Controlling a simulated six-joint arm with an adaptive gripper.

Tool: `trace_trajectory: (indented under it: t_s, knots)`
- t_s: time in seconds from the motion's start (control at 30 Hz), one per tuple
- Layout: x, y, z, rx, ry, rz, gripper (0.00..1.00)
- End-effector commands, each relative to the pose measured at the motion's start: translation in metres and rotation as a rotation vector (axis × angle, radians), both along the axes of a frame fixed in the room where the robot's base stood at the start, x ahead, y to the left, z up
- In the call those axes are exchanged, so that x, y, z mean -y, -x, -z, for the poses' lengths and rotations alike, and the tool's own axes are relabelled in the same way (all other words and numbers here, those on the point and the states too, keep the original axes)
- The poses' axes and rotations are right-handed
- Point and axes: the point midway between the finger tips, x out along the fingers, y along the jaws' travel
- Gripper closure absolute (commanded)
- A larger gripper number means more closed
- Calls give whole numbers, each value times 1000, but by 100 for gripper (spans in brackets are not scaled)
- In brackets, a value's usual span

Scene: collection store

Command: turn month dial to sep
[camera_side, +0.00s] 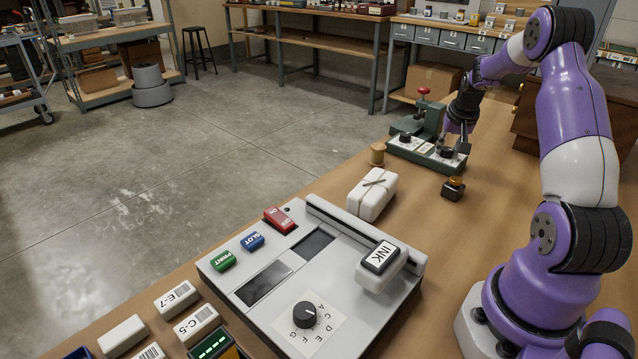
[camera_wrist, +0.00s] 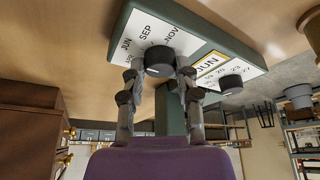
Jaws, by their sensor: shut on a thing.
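The green date stamping device (camera_side: 430,155) stands on the bench in front of my arm, with a red-knobbed lever. Its black month dial (camera_wrist: 158,60) sits on a white plate with JUN, SEP and NOV printed around it; it also shows at the device's right end in the side view (camera_side: 447,152). My gripper (camera_wrist: 158,76) is shut on the month dial, one finger at each side. A yellow-framed window (camera_wrist: 208,64) beside it reads JUN. I cannot make out the dial's pointer.
A second black dial (camera_wrist: 231,82) with numbers around it is close by on the device. A labelled grey machine (camera_side: 285,270) fills the front.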

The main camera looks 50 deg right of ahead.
Motion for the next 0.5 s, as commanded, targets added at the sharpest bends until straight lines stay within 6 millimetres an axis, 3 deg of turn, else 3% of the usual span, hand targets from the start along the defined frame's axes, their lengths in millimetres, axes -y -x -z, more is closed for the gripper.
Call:
trace_trajectory:
  t_s: [0.27,0.5]
  knots:
    - [-1,-1,1,-2,-2,90,100]
    - [-2,-3,2,-3,-2,268,100]
